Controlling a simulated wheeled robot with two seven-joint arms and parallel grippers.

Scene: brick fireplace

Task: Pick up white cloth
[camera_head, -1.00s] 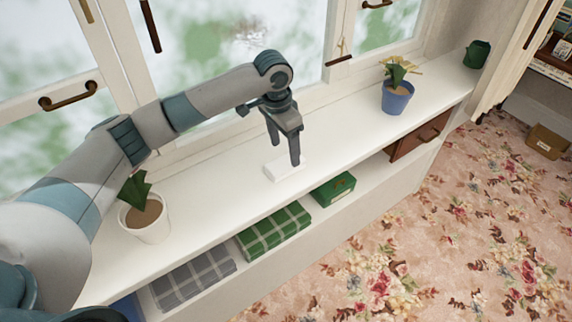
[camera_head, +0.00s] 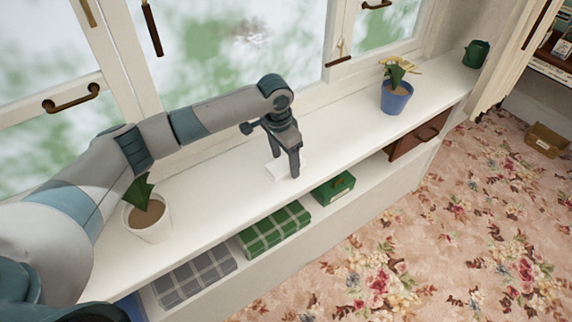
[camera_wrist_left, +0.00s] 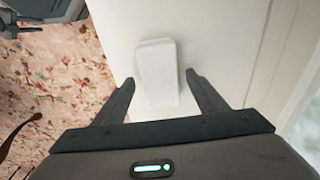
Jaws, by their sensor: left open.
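The white cloth (camera_head: 279,170) is a small folded white block lying on the white windowsill shelf (camera_head: 225,187). My left gripper (camera_head: 286,170) points down at it from above, and its fingers partly hide the cloth in the head view. In the left wrist view the cloth (camera_wrist_left: 157,75) lies ahead and between the two open fingers of my left gripper (camera_wrist_left: 158,88), with its near end reaching between the fingertips. The fingers look apart from it on both sides.
A white pot with a plant (camera_head: 147,218) stands left on the shelf, a blue pot (camera_head: 396,96) and a dark green can (camera_head: 476,53) right. Folded green plaid cloth (camera_head: 274,230), grey plaid cloth (camera_head: 197,275) and a green box (camera_head: 333,188) sit below. Windows line the back.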

